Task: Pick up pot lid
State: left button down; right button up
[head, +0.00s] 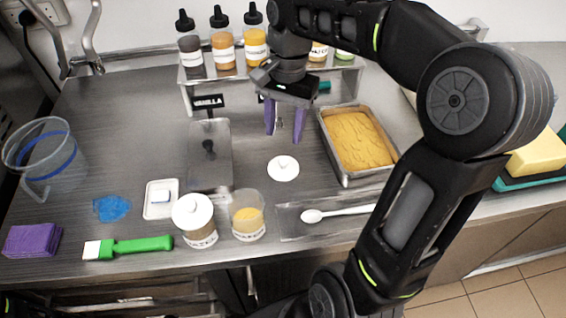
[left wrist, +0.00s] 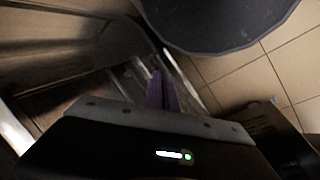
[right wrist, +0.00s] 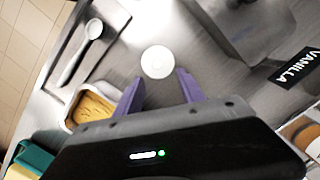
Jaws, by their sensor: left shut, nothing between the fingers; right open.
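A round white lid (head: 283,168) with a small knob lies flat on the steel counter, left of the tray of yellow food. It also shows in the right wrist view (right wrist: 157,62), just beyond and between the fingertips. My right gripper (head: 284,138) is open and empty, pointing down above the counter behind the lid, not touching it. Another white lid (head: 193,210) sits on a jar at the front, beside an open jar (head: 247,216) with yellow contents. My left gripper (left wrist: 163,88) is shut and empty, away from the counter, above the floor area.
A metal pan of yellow food (head: 360,143) stands right of the lid. A white spoon (head: 340,212) lies on a tray in front. A flat metal lid with a black knob (head: 209,152) lies left. A bottle rack (head: 187,88) stands behind. The counter around the white lid is clear.

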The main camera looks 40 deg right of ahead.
aim_at(284, 161)
jog(key=shift+a+f, duration=0.1)
jog(key=shift+f, duration=1.25)
jog(key=shift+s, duration=0.1)
jog(key=shift+s+a+f+p, duration=0.1)
jog(key=shift+s+f+p, duration=0.05)
jog(key=shift+f, duration=0.7)
jog(key=shift+s+a+f+p, duration=0.1)
jog(key=shift+f+p, duration=0.05)
jog(key=shift+f, duration=0.7)
jog(key=shift+s+a+f+p, duration=0.1)
jog(key=shift+s+f+p, duration=0.05)
jog(key=shift+f, duration=0.7)
grip_shut()
